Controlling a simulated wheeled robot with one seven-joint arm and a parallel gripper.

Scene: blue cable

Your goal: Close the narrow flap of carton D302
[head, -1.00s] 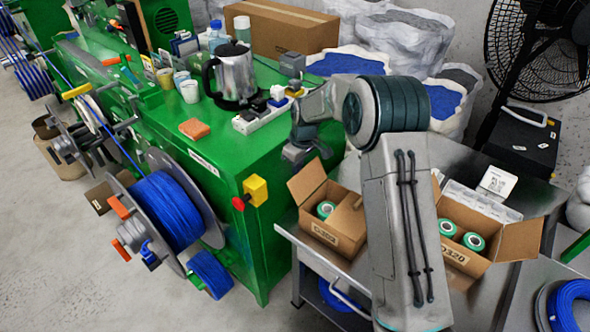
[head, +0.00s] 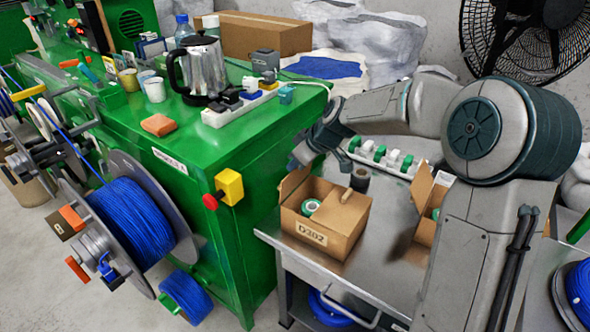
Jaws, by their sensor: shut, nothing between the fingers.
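Carton D302 (head: 311,236) is a small brown box on the grey metal table, with its label facing me. A flap (head: 294,183) stands up at its left rear, and a brown panel (head: 338,212) covers the right part of its top. A green-and-white roll (head: 310,207) shows in the opening between them. Which flap is the narrow one I cannot tell for sure. My gripper (head: 298,158) is shut and empty, pointing down just above and behind the raised left flap. I cannot tell whether it touches the flap.
The green machine (head: 215,165) stands close on the left, with a kettle (head: 197,70) and a power strip (head: 240,106) on top. A second open carton (head: 425,232) is to the right, partly hidden by my arm. A tray of green and white pieces (head: 380,158) lies behind.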

